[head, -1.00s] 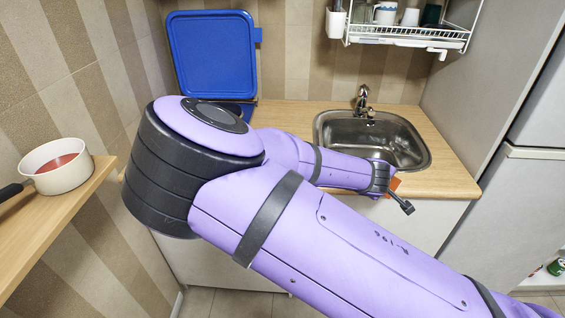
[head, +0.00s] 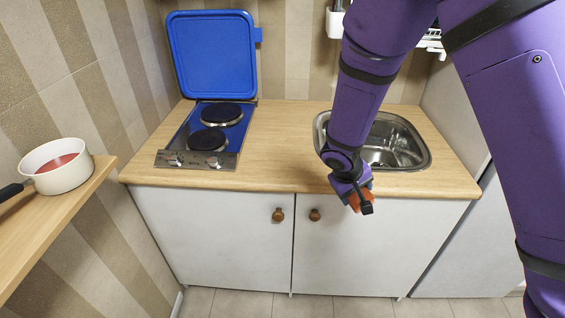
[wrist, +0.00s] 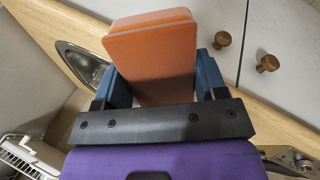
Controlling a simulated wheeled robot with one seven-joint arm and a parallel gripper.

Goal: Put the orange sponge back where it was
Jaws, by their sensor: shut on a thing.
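The orange sponge (wrist: 152,55) is between the two blue fingers of my gripper (wrist: 160,82) in the wrist view. It sticks out past the fingertips. In the head view my gripper (head: 357,196) is at the front edge of the counter, just right of the cupboard knobs, and is shut on the sponge (head: 361,200). Only part of the sponge shows there, behind the gripper. The sponge is in front of the sink (head: 408,142).
The wooden counter (head: 285,150) is clear between the sink and the two-plate hob (head: 212,135). The hob's blue lid (head: 212,55) stands open against the wall. A white saucepan (head: 62,168) sits on a shelf (head: 60,215) at left. A dish rack (wrist: 25,158) shows in the wrist view.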

